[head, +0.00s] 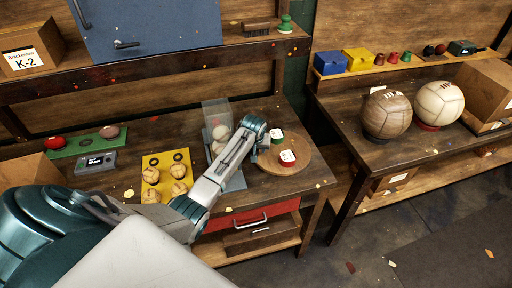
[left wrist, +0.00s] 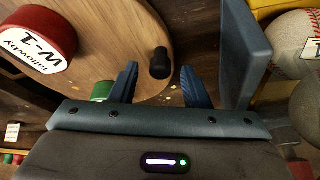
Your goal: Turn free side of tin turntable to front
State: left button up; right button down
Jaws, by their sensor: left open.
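The turntable is a round wooden disc (head: 306,150) at the right end of the left bench, and it fills the upper left of the left wrist view (left wrist: 105,40). A green tin (head: 276,134) stands farther back, partly hidden behind a finger in the left wrist view (left wrist: 102,91). A black peg (left wrist: 160,64) stands near the disc's edge. My left gripper (head: 264,146) is open over the disc's left side, its fingertips on either side of the peg in view, apart from it. My right gripper is not in view.
A clear-fronted ball stand (head: 217,114) stands close left of the disc. Left of it are a yellow tray (head: 153,161) with balls and a grey device (head: 95,163). A red drawer (head: 262,215) is below. The right bench (head: 350,150) holds two large balls.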

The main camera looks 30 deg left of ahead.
pick_arm(q)
jog(key=shift+w+f, duration=0.1)
jog(key=shift+f, duration=0.15)
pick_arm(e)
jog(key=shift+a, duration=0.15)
pick_arm(q)
grip_shut()
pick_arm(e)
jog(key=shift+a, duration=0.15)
